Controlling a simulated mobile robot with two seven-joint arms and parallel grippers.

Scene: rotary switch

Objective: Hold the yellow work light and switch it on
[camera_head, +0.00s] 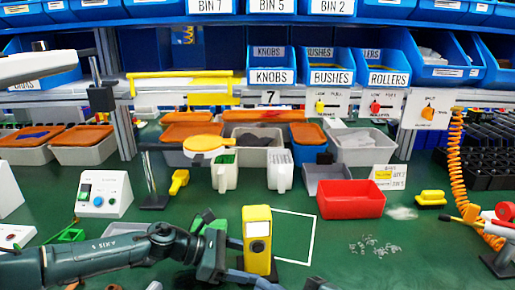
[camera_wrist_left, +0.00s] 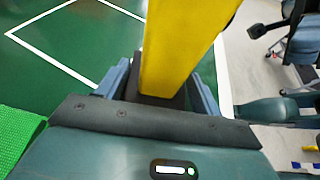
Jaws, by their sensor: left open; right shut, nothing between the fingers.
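The yellow work light (camera_head: 257,228) stands upright at the front of the green bench, with a pale lens panel on its upper face. It fills the upper middle of the left wrist view (camera_wrist_left: 180,45). My left gripper (camera_head: 245,262) reaches in from the left, low on the light. Its open fingers (camera_wrist_left: 160,88) lie on either side of the light's lower body; I cannot tell whether they touch it. My right gripper (camera_head: 318,284) is shut and only just shows at the bottom edge, right of the light.
A white outlined square (camera_head: 315,228) is marked on the bench behind and right of the light. A red bin (camera_head: 350,199) stands beyond it. A white control box (camera_head: 104,194) stands at left. Loose clear pieces (camera_head: 375,246) lie at right. An orange coiled hose (camera_head: 456,165) hangs far right.

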